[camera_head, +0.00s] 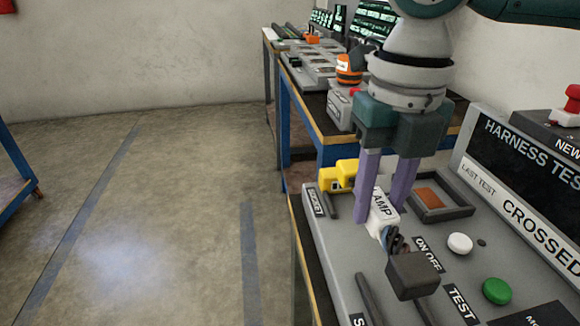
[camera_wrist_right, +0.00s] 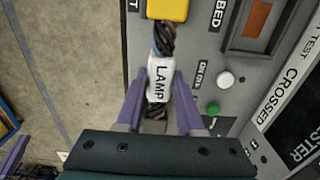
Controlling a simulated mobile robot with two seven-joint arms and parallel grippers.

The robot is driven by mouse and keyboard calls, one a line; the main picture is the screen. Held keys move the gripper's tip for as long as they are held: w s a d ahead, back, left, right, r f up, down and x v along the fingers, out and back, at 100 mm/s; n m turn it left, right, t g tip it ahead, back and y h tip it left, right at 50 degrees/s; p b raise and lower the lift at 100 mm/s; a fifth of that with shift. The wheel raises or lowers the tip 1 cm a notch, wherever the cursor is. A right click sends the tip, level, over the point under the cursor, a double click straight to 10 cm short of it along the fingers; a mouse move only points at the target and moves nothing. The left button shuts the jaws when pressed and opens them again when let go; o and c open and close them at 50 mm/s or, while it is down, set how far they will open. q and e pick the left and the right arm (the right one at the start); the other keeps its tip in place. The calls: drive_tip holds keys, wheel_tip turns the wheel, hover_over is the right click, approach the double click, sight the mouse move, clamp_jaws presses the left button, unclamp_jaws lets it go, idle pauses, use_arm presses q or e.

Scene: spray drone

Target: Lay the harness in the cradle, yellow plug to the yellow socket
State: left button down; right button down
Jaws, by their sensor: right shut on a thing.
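My right gripper (camera_head: 385,195) is shut on the white sleeve marked LAMP (camera_head: 381,212) of the harness, above the grey tester panel. In the right wrist view the sleeve (camera_wrist_right: 161,80) sits between the purple fingers, with twisted dark cable (camera_wrist_right: 163,40) running from it to a yellow block (camera_wrist_right: 167,9). In the head view, yellow blocks (camera_head: 338,176) lie just behind the fingers; I cannot tell plug from socket there, or whether they touch. A dark grey block (camera_head: 412,274) is at the near end of the cable. Dark bars (camera_head: 370,298) stand on the panel.
The tester panel (camera_head: 345,255) carries a white button (camera_head: 460,243), a green button (camera_head: 497,290) and a recessed tray with an orange patch (camera_head: 430,198). A display reading CROSSED (camera_head: 535,225) rises at right. Another bench stands behind.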

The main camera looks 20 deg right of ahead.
sight(367, 250)
drive_tip(key=shift+f+b, duration=0.35)
drive_tip(key=shift+f, duration=2)
drive_tip(key=shift+f, duration=0.2)
drive_tip(key=c, duration=0.5)
unclamp_jaws()
drive_tip(key=shift+r, duration=0.1)
wheel_tip(367, 250, up, 11)
drive_tip(key=shift+r+p, duration=0.1)
drive_tip(key=shift+p, duration=0.65)
drive_tip(key=shift+r, duration=0.5)
